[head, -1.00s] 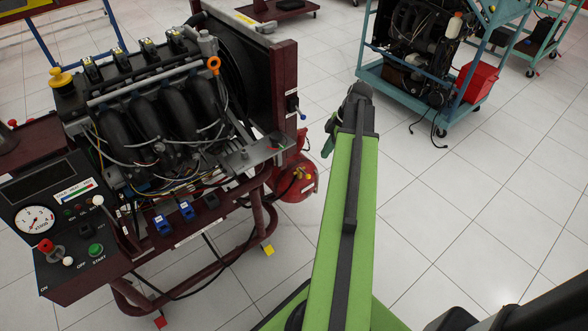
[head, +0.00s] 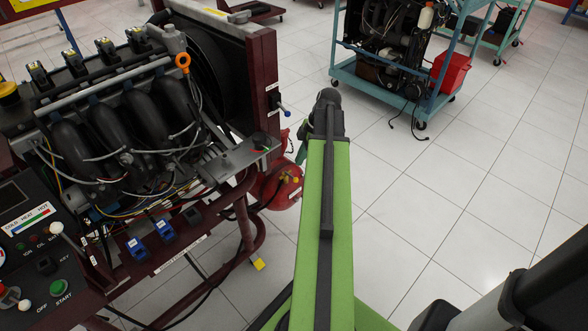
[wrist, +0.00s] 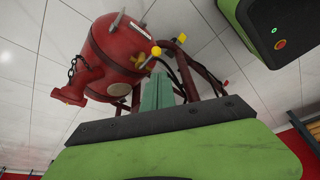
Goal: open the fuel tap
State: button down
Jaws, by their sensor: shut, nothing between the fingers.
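A red tank (head: 280,186) sits low beside the engine stand; the wrist view shows it larger (wrist: 105,58). A small fitting with a yellow end (wrist: 155,51) and a thin stem is at the tank's side and looks like the tap; whether it is open or shut I cannot tell. My gripper (wrist: 158,80) shows as pale green fingers, closed together and empty, just below the yellow end in the picture. I cannot tell whether they touch. In the head view my arm mostly hides the gripper, beside the tank.
The engine stand (head: 262,80) fills the left, with a blue-tipped lever (head: 284,111) on its side. Dark hoses and red tubes run close to the tank in the wrist view. A teal trolley (head: 372,80) stands behind. Tiled floor at right is open.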

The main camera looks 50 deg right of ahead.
aim_at(291, 176)
jog(key=b+x, duration=0.8)
jog(key=x, duration=0.1)
jog(key=shift+a+f+b, duration=0.15)
jog(key=shift+f+b, duration=0.15)
jog(key=shift+f, duration=0.05)
jog(key=shift+r, duration=0.1)
